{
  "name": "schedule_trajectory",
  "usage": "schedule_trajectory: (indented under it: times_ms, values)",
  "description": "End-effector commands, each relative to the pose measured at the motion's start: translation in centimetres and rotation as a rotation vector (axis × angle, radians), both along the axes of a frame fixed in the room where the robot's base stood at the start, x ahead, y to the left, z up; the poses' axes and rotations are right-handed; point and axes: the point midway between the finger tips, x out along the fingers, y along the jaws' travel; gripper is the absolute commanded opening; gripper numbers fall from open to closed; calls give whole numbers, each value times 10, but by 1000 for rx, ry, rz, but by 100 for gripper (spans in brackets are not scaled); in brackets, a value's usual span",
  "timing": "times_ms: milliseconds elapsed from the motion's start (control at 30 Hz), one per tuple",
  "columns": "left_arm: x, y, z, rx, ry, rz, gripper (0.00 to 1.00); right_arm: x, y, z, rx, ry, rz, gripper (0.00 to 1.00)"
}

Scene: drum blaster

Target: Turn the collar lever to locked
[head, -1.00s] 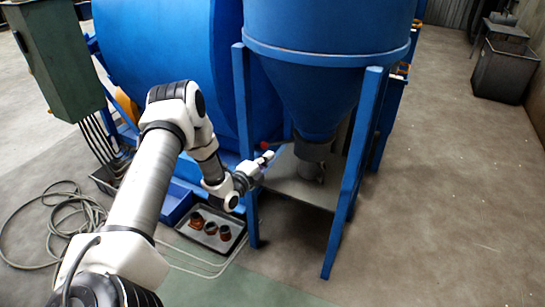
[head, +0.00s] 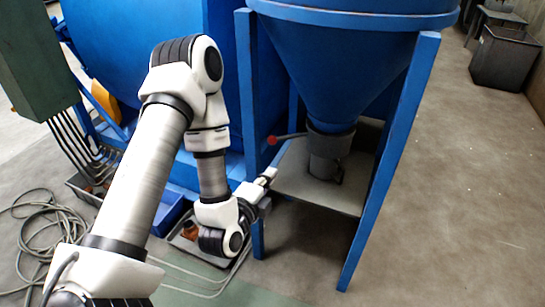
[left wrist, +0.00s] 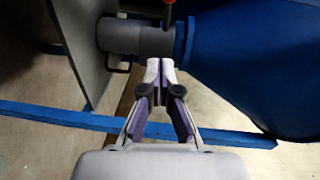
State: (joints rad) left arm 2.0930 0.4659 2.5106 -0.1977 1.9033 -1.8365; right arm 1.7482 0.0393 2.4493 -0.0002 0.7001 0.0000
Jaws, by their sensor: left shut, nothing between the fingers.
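The grey collar (head: 330,138) sits at the bottom of the blue hopper cone (head: 345,65). Its thin lever ends in a red knob (head: 272,140) and points left in the head view. In the left wrist view, the collar (left wrist: 157,42) is beyond the fingers and the red-ended lever (left wrist: 168,14) shows at the top edge. My left gripper (head: 271,174) is below the knob in the head view, apart from it. In the left wrist view, its fingertips (left wrist: 160,66) are together and empty, near the collar's edge. My right gripper is not in view.
A grey plate (head: 310,190) lies below the collar, between blue frame legs (head: 385,165). A tray (head: 185,240) with brown parts is partly hidden behind my left arm. A hose (head: 45,225) lies on the floor at left.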

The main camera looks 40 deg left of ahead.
Motion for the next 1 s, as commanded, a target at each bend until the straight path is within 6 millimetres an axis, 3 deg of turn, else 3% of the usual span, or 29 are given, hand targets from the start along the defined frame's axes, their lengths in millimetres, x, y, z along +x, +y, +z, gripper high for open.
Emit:
schedule_trajectory:
  times_ms: [33,267,667,800,1000]
  values:
    - [5,-4,-4,8,-21,-12,0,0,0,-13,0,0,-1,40]
    - [24,-1,2,9,-38,-14,0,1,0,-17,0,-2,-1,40]
    - [108,15,-3,8,-38,-14,0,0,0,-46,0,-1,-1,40]
    - [120,37,-5,3,-37,-10,0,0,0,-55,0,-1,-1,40]
    - [128,48,-4,6,-33,-13,0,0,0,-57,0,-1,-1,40]
